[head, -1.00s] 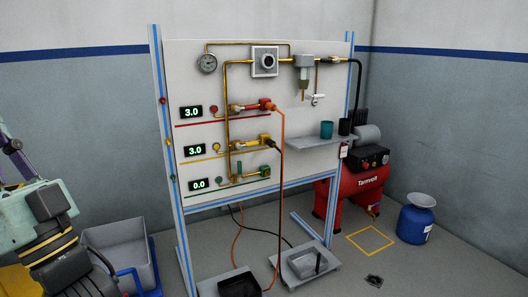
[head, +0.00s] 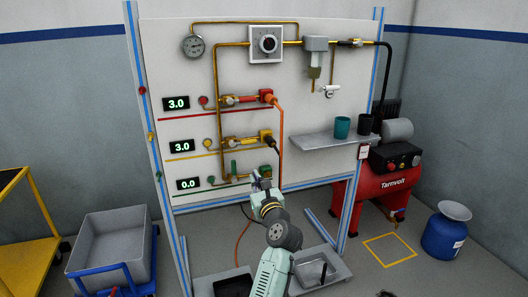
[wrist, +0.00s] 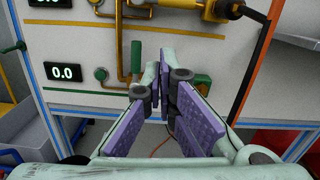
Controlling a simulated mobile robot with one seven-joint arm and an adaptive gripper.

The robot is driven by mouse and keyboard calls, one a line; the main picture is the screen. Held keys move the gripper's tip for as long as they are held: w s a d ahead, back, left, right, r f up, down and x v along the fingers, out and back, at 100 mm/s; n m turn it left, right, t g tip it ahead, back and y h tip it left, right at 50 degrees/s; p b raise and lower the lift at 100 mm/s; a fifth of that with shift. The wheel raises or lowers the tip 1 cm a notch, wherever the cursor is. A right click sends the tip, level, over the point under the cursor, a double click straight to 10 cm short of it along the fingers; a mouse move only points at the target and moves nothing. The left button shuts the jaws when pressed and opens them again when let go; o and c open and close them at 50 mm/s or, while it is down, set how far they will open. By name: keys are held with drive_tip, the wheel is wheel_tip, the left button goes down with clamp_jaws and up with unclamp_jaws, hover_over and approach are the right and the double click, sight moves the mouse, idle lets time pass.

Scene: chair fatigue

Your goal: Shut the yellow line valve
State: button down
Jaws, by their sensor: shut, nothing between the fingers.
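The yellow line valve (head: 234,143) is on the middle pipe row of the panel, its lever lying along the pipe. The yellow row's display (head: 182,146) reads 3.0. The row's yellow end fitting (head: 265,137) has a dark hose; it also shows at the top of the wrist view (wrist: 222,9). My gripper (head: 260,176) is shut and empty, below the yellow row and in front of the green row's right end. In the wrist view, its fingertips (wrist: 159,68) are together beside the upright green lever (wrist: 136,61). The yellow lever is mostly cut off there.
The red row (head: 240,99) above reads 3.0; the green row reads 0.0 (head: 188,184). An orange hose (head: 281,140) hangs just right of the fittings. A shelf (head: 310,146) with two cups juts out at right. A red compressor (head: 385,188) stands behind.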

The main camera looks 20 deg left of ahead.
sight(245, 142)
drive_tip(key=shift+w+d+f+m, duration=0.5)
drive_tip(key=shift+d+f, duration=0.1)
drive_tip(key=shift+f, duration=0.2)
drive_tip(key=w+a+r+p, duration=0.1)
drive_tip(key=w+a+r, duration=0.3)
drive_tip(key=w, duration=0.5)
drive_tip(key=shift+a+r+p, duration=0.25)
drive_tip(key=shift+a+p, duration=0.15)
drive_tip(key=shift+a, duration=0.65)
